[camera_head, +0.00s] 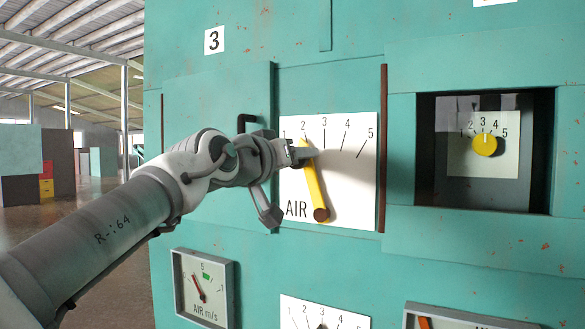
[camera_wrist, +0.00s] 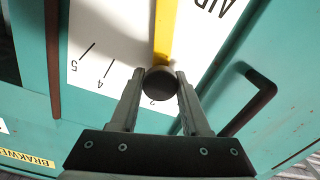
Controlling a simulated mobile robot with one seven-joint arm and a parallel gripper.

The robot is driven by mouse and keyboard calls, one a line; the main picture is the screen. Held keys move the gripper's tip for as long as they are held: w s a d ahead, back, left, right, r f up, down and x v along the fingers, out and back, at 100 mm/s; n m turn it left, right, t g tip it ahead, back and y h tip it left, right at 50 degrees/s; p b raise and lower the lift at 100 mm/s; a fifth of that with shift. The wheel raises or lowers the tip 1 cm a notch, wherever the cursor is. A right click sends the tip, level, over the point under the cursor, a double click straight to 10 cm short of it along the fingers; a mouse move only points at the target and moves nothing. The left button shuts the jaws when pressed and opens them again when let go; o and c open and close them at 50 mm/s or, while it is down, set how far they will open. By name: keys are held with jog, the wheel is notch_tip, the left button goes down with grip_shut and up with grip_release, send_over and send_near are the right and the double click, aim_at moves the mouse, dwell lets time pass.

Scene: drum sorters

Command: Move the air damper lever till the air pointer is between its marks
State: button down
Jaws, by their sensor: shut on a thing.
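The yellow air damper lever (camera_head: 315,185) pivots at the lower part of a white plate (camera_head: 350,190) marked AIR with numbers 1 to 5. It leans up and left, its top close to the 2. My gripper (camera_head: 302,152) is shut on the dark round knob (camera_wrist: 160,82) at the lever's end, one finger on each side in the wrist view. The air gauge (camera_head: 203,290), labelled AIR m/s, is below left. Its red pointer (camera_head: 199,287) leans up and left, to the left of the green mark (camera_head: 206,276).
A dark handle (camera_head: 247,122) sticks out left of the plate, close to my wrist; it also shows in the wrist view (camera_wrist: 250,105). A recess (camera_head: 485,150) on the right holds a yellow dial. Another numbered plate (camera_head: 325,312) is below.

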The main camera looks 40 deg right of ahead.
jog(key=s+m+b, duration=0.1)
jog(key=s+d+m+b, duration=0.1)
jog(key=m+b, duration=0.1)
jog(key=shift+s+d+r, duration=0.1)
jog(key=shift+s, duration=0.3)
jog(key=shift+s+d+r+m+b, duration=0.15)
jog(key=shift+s+r+m+b, duration=0.05)
jog(key=shift+s+m+b, duration=0.2)
jog(key=shift+c, duration=1.9)
grip_release()
jog(key=shift+w, duration=0.1)
jog(key=b+v, duration=0.3)
jog(key=v, duration=1.4)
jog(key=shift+a, duration=0.25)
jog(key=shift+f, duration=0.1)
